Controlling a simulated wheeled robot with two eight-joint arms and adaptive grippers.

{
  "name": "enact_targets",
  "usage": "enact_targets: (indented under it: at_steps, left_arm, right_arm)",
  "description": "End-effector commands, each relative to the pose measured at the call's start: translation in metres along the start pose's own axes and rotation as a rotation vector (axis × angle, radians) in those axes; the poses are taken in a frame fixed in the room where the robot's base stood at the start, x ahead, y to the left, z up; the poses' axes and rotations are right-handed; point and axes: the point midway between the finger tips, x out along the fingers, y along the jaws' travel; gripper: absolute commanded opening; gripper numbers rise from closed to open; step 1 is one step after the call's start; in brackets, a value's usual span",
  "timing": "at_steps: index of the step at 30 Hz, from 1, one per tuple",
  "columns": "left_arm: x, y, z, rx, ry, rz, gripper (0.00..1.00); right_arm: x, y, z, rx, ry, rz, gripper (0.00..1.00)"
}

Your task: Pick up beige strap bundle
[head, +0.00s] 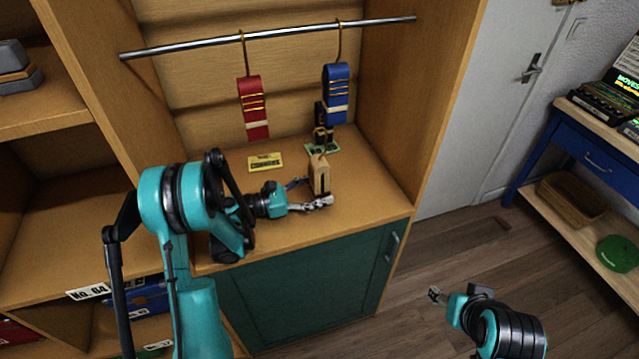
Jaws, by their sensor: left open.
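The beige strap bundle (319,175) stands upright on the wooden cabinet surface, with a dark slot down its front and a brass hook at its top. My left gripper (310,193) is open at the bundle's lower part. One finger shows at the bundle's left and the other passes in front of its base. I cannot tell whether either finger touches it. My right gripper (435,295) is low at the right over the floor, away from the bundle; its jaws are too small to read.
A red strap bundle (253,105) and a blue one (336,90) hang from the metal rail (200,45). A yellow label (265,162), a green card (313,150) and a black item (320,118) are behind the beige bundle. The cabinet surface to its right is clear.

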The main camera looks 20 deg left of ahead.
Motion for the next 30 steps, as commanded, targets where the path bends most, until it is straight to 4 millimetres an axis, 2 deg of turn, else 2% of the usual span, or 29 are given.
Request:
enact_targets:
  at_steps: [3,6,15,17,22,23,30]
  left_arm:
    - [0.022,-0.002,-0.002,0.000,0.000,-0.004,0.67]
    - [0.034,-0.001,-0.001,0.000,0.000,-0.003,0.67]
    - [0.039,-0.001,0.000,0.000,0.000,0.000,0.67]
    - [0.039,0.000,0.000,0.000,0.000,0.000,0.54]
    - [0.039,-0.001,0.000,0.000,0.000,0.000,0.09]
    - [0.039,-0.001,0.000,0.000,0.000,0.000,0.05]
    - [0.039,-0.001,0.001,0.000,0.000,0.000,0.04]
  right_arm:
    - [0.006,0.000,0.004,0.000,0.000,0.000,0.58]
    - [0.008,0.000,0.006,0.000,0.000,0.000,0.58]
    - [0.008,0.000,0.005,0.000,0.000,0.000,0.58]
    - [0.008,0.000,0.005,0.000,0.000,0.000,0.58]
    - [0.008,0.000,0.005,0.000,0.000,0.000,0.58]
    - [0.008,0.000,0.005,0.000,0.000,0.000,0.58]
    - [0.007,0.000,0.005,0.000,0.000,0.000,0.58]
